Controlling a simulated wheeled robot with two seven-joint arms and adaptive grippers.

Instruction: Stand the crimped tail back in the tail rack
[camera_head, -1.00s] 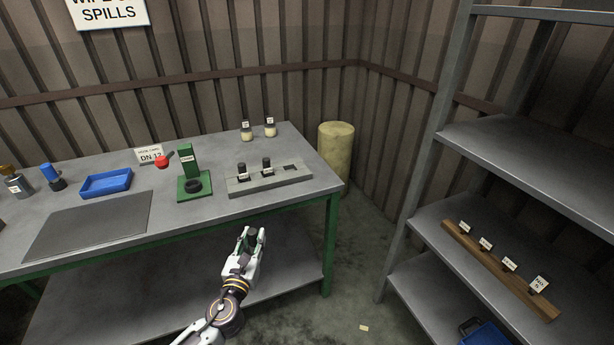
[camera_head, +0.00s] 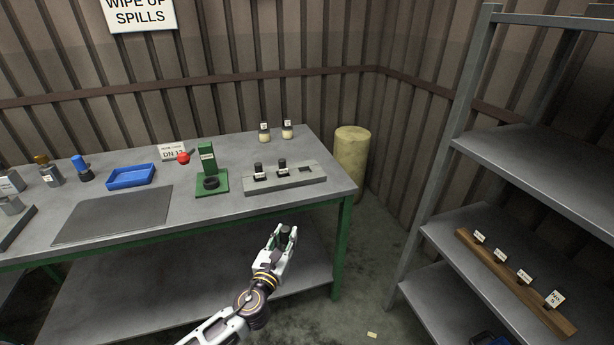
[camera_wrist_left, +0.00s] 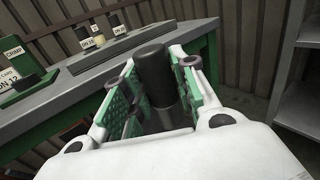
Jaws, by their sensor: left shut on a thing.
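My left gripper (camera_head: 284,238) is shut on the crimped tail (camera_wrist_left: 153,78), a dark cylinder between the green-padded fingers in the left wrist view. It holds the tail roughly upright, in front of the table's edge and clear of the table. The tail rack (camera_head: 300,181) is a long grey block on the right part of the table. My right gripper is not in view.
A green crimp stand (camera_head: 208,168) is left of the rack. Two small labelled jars (camera_head: 265,134) stand behind it. A blue tray (camera_head: 131,176) and dark mat (camera_head: 115,214) lie further left. A grey shelf unit (camera_head: 510,165) rises at the right, with floor between it and the table (camera_head: 225,222).

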